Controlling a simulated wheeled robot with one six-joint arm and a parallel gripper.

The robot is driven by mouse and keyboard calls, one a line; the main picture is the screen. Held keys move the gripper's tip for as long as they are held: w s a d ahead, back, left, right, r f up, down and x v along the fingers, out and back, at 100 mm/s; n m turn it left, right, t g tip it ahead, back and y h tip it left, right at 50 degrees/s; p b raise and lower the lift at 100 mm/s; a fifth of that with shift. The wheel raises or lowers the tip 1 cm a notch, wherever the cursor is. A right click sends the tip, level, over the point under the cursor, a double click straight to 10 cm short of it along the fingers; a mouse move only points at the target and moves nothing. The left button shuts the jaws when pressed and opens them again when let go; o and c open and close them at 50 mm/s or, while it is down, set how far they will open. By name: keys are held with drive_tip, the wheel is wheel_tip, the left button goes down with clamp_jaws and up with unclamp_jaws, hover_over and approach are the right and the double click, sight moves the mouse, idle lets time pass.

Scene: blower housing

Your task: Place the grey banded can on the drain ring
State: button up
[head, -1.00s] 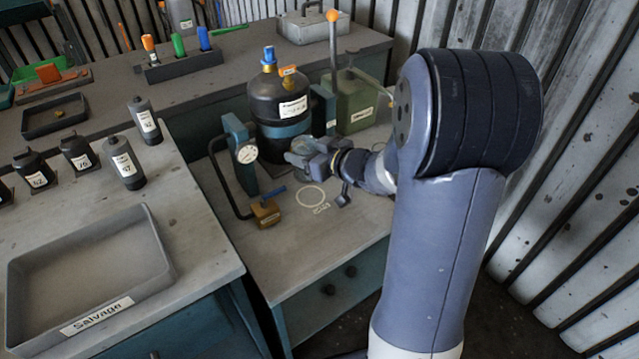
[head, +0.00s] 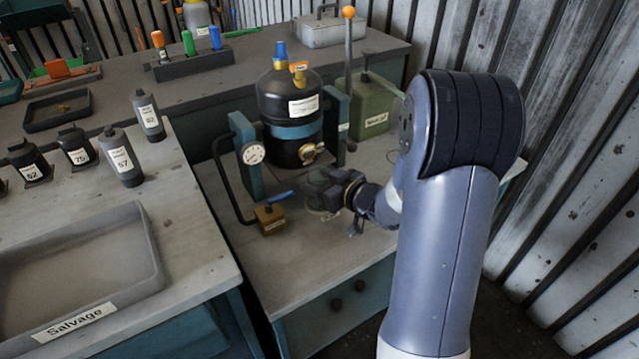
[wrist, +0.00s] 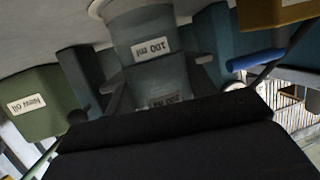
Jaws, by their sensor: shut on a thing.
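The grey banded can (wrist: 148,25) fills the upper middle of the wrist view, which is upside down. It carries white labels, one reading 100 ml. My gripper (wrist: 160,85) is shut on it; in the head view my gripper (head: 322,190) is low over the bench and largely hides the can. A pale arc of the drain ring (wrist: 97,8) shows beside the can's base in the wrist view. The rest of the ring is hidden by the can and gripper. I cannot tell whether the can's base touches the bench.
A black tank (head: 290,110) with a brass valve stands behind my gripper in a teal frame. A brass block with a blue lever (head: 270,217) is close at left. A green oil can (head: 372,105) is behind right. The bench front (head: 300,270) is clear.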

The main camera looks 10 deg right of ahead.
drive_tip(key=shift+f, duration=0.1)
drive_tip(key=o, duration=1)
drive_tip(key=shift+o, duration=0.2)
drive_tip(key=shift+s+d+r, duration=0.15)
drive_tip(key=shift+s+r, duration=0.05)
drive_tip(key=shift+r, duration=0.1)
drive_tip(key=p+v, duration=0.2)
drive_tip(key=v, duration=0.9)
drive_tip(key=shift+s, duration=0.2)
drive_tip(key=shift+d, duration=0.15)
